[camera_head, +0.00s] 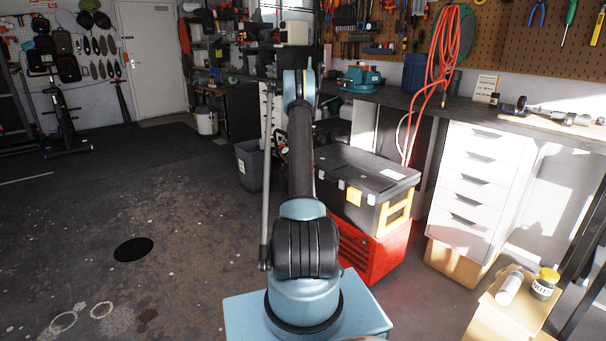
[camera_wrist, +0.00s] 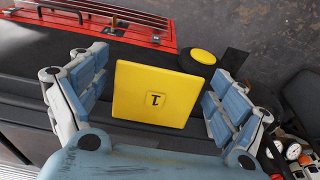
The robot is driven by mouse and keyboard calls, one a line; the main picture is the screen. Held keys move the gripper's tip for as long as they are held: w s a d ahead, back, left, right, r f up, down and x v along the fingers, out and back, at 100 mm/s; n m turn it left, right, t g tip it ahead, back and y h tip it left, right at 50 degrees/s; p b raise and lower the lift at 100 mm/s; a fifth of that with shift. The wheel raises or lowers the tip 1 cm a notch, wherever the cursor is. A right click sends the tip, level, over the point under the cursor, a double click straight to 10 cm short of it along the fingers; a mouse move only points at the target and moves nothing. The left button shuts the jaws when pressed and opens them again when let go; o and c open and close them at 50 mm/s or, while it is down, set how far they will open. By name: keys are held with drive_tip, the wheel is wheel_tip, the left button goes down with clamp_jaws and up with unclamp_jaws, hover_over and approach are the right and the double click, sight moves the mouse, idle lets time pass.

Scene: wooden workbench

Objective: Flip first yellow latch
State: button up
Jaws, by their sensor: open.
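A yellow latch (camera_wrist: 155,95) with a small raised mark like a "1" fills the middle of the wrist view. It lies against a dark surface, and I cannot tell its tilt. My gripper (camera_wrist: 161,70) is open, with one blue-padded finger on each side of the latch and visible gaps between. In the head view, a black toolbox (camera_head: 368,178) stands to the right of my arm with a yellow latch (camera_head: 354,197) on its front. My gripper cannot be made out in the head view. My arm hides the toolbox's left part.
A red case (camera_head: 372,252) stands under the toolbox. A yellow round part (camera_wrist: 203,57) lies just beyond the latch in the wrist view. A grey bin (camera_head: 250,165) stands behind. White drawers (camera_head: 480,185) stand right. The floor at left is largely clear.

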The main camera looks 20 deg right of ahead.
wheel_tip(320, 180, up, 12)
drive_tip(key=a, duration=0.1)
drive_tip(key=shift+s+a+f, duration=0.15)
drive_tip(key=shift+s+a, duration=0.1)
drive_tip(key=shift+a, duration=0.15)
idle(0.4)
